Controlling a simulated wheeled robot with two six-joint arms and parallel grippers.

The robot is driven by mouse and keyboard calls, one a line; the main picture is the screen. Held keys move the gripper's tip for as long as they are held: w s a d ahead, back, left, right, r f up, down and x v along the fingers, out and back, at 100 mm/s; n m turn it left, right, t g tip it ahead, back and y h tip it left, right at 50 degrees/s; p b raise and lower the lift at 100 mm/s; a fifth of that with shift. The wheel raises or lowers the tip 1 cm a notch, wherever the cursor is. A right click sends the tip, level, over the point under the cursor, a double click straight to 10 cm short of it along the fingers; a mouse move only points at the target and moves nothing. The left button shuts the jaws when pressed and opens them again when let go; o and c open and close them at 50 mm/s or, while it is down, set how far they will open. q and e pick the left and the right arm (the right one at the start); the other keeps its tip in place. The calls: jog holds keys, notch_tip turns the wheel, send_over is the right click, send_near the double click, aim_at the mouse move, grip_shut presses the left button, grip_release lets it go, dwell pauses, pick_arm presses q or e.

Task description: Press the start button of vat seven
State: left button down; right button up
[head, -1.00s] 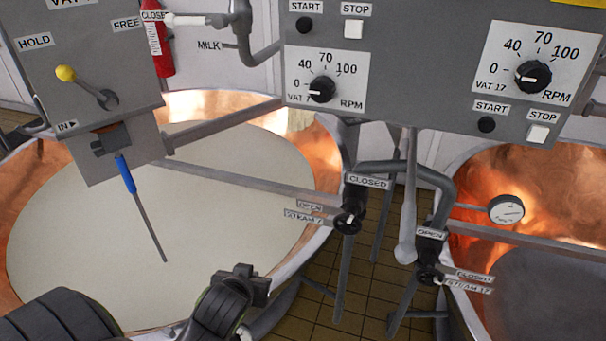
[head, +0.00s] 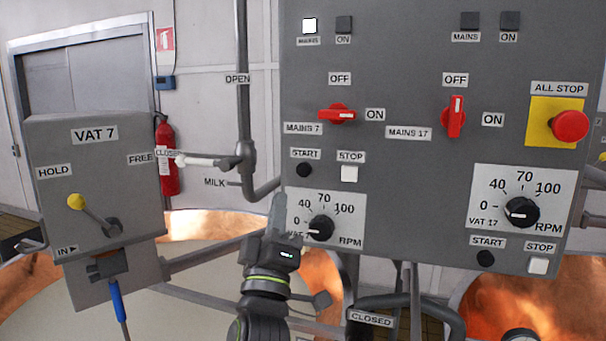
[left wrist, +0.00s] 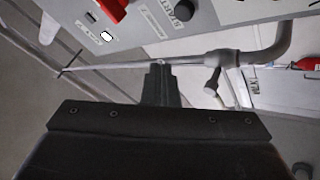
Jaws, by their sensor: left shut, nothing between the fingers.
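The round black start button of vat seven (head: 303,170) sits on the grey control panel (head: 395,150), under a START label and left of the white square STOP button (head: 349,174). It appears black and round near the top of the left wrist view (left wrist: 184,10). My left gripper (head: 279,200) is shut and empty, pointing up at the panel's lower left edge. Its tips show below and left of the button, apart from it in the picture; the depth gap is unclear. The gripper covers part of the vat 7 dial plate (head: 354,205). My right gripper is out of view.
The red mains 7 switch (head: 337,114) points to ON, with a white lamp (head: 309,26) above. Vat 17's START button (head: 486,258) and a red all-stop knob (head: 570,126) are at right. A milk pipe with a white-handled valve (head: 205,161) runs close left of the panel.

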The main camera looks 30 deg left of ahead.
aim_at(304, 170)
pick_arm(q)
jog(key=shift+s+d+r+n+t, duration=0.15)
jog(key=shift+s+r+n+t, duration=0.05)
jog(key=shift+r, duration=0.45)
jog(key=shift+s+d+r+n+t, duration=0.15)
jog(key=shift+r+n+t, duration=0.05)
jog(key=shift+r, duration=0.4)
jog(key=shift+w, duration=0.1)
jog(key=w+b, duration=0.1)
jog(key=w, duration=0.1)
jog(key=w+a+b, duration=0.1)
jog(key=w, duration=0.2)
jog(key=w+a+b, duration=0.1)
jog(key=w, duration=0.2)
jog(key=shift+w, duration=0.25)
dwell(1.1)
